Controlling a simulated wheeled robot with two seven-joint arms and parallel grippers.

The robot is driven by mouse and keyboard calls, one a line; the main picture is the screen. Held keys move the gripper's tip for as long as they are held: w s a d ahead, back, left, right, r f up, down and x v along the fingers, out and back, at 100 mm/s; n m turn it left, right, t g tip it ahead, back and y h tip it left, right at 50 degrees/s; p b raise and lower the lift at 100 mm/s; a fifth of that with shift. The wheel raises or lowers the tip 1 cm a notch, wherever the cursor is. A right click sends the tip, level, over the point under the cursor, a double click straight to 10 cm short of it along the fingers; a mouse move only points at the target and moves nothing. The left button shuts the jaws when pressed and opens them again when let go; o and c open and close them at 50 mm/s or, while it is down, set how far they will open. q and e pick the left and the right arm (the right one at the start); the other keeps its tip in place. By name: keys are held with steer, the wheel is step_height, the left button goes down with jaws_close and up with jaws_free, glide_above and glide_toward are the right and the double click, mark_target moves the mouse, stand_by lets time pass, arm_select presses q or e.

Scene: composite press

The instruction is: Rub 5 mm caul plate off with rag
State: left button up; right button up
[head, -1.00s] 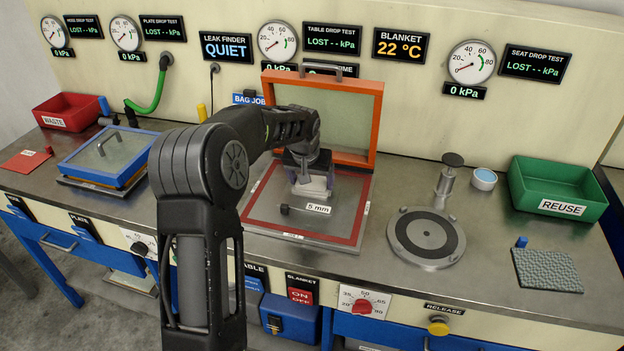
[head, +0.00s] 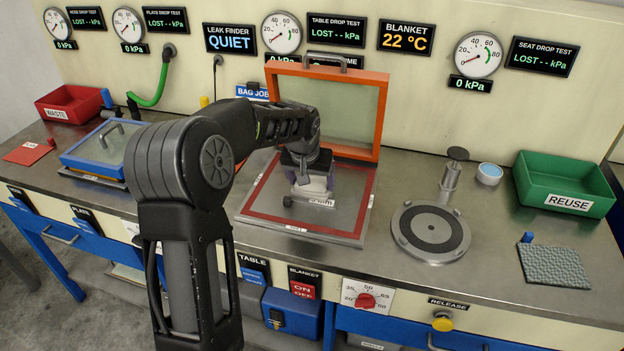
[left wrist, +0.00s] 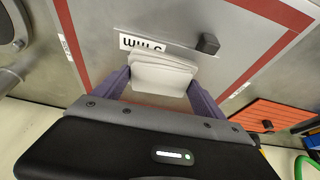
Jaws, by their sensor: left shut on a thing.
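The 5 mm caul plate (head: 338,214) is a flat grey plate inside a red border on the bench, with a small dark knob (left wrist: 208,44) and a white label (left wrist: 130,41). My left gripper (head: 310,182) is over the plate, shut on a white folded rag (left wrist: 160,76). The rag is low at the plate and partly covers the label; whether it touches the surface is hard to tell. The knob is just beside the rag. My right gripper is not in view.
An orange-framed lid (head: 384,110) stands open behind the plate. A round disc fixture (head: 430,253), a green reuse bin (head: 562,205) and a textured grey pad (head: 553,264) are to the right. A blue-framed box (head: 75,165) and red waste bin (head: 70,95) are at left.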

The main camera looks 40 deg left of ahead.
arm_select(q)
steer(key=shift+s+d+f+b, duration=0.1)
steer(key=shift+s+d+b, duration=0.1)
steer(key=shift+s, duration=0.3)
steer(key=shift+s+d+b, duration=0.1)
steer(key=shift+s+d, duration=0.05)
steer(key=shift+s, duration=0.3)
steer(key=shift+r+p, duration=2.4)
steer(key=shift+r, duration=1.2)
